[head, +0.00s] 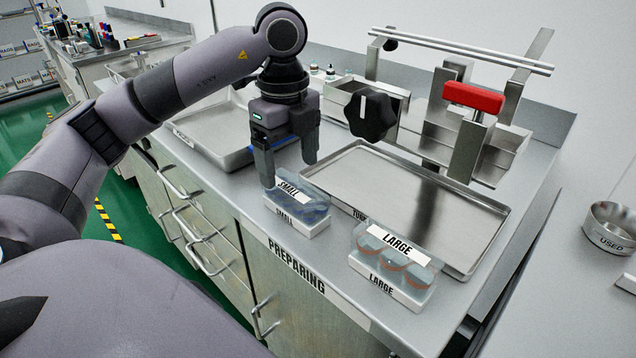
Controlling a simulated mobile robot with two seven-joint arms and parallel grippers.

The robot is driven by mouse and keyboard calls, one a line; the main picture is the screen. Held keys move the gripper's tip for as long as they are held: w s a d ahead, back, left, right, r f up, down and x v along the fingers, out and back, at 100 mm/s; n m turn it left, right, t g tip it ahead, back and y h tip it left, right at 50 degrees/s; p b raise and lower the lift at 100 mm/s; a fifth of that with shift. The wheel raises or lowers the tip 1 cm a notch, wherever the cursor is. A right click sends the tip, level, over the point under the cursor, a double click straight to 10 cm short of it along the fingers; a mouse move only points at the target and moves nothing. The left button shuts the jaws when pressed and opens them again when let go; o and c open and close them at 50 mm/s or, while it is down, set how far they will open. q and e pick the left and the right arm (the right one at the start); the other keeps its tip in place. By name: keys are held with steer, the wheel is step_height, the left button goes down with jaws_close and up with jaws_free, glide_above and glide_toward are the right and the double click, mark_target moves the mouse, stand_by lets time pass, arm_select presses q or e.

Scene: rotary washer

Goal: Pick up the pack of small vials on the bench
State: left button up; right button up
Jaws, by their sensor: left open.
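The pack of small vials (304,208) is a clear box with a white SMALL label and bluish contents. It sits in a white holder marked SMALL (297,222) at the front edge of the bench (262,220). My left gripper (289,174) is open and points down just above and behind the pack. Its left finger overlaps the pack's left end in the picture; I cannot tell whether it touches. My right gripper is not in view.
A pack marked LARGE (395,262) stands to the right along the front edge. A metal tray (470,262) lies behind both packs, another tray (190,133) to the left. A metal fixture with a black knob (371,114) and red handle (473,97) stands behind.

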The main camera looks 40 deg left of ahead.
mark_target(294, 186)
arm_select(q)
steer(key=shift+w+a+f, duration=0.1)
steer(key=shift+w, duration=0.2)
steer(key=shift+f, duration=0.3)
steer(key=f, duration=0.6)
steer(key=shift+s+d+f, duration=0.1)
steer(key=shift+s+d, duration=0.05)
steer(key=shift+d, duration=0.15)
steer(key=c, duration=1.1)
